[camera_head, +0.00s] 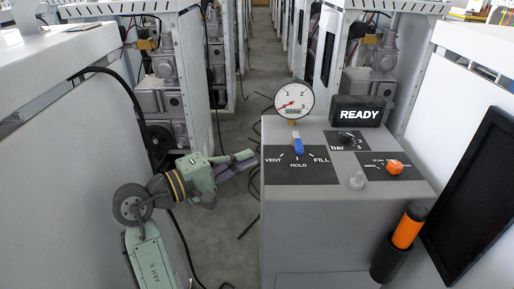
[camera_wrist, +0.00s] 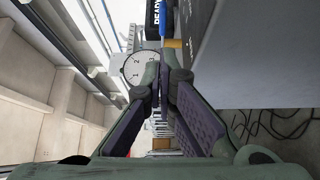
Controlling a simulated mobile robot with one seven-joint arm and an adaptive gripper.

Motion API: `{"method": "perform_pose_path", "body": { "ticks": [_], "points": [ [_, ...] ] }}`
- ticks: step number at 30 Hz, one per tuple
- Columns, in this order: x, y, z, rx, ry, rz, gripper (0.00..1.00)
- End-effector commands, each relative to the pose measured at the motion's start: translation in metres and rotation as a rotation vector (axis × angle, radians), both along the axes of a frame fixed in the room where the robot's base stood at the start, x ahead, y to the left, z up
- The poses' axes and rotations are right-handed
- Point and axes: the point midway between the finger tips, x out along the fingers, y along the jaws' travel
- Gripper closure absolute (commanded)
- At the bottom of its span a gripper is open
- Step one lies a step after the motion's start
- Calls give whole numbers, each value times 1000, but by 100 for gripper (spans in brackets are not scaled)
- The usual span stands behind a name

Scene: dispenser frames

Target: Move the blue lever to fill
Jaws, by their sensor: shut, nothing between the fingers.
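The blue lever (camera_head: 297,145) stands upright on a dark plate (camera_head: 272,176) marked VENT, HOLD and FILL. It is in the middle, above the HOLD mark, with FILL to its right and VENT to its left. A bit of blue also shows at the top of the wrist view (camera_wrist: 163,20). My gripper (camera_head: 253,157) is left of the console, apart from the lever. Its purple-padded fingers are shut with nothing between them; in the wrist view the tips (camera_wrist: 166,62) come close together.
The grey console (camera_head: 310,230) carries a pressure gauge (camera_head: 294,100), a READY display (camera_head: 357,111), a bar knob (camera_head: 346,138), an orange knob (camera_head: 395,167) and a small grey knob (camera_head: 357,181). An orange-and-black handle (camera_head: 408,228) is at its right. Cables lie on the aisle floor.

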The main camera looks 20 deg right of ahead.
Motion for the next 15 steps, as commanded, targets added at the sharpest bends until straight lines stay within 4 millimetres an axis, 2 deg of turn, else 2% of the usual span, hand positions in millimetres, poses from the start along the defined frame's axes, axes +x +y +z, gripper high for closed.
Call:
{"method": "perform_pose_path", "body": {
  "ticks": [9,15],
  "points": [
    [18,-56,2,-1,2,-3,100],
    [26,-77,1,-1,1,0,100]
  ]
}}
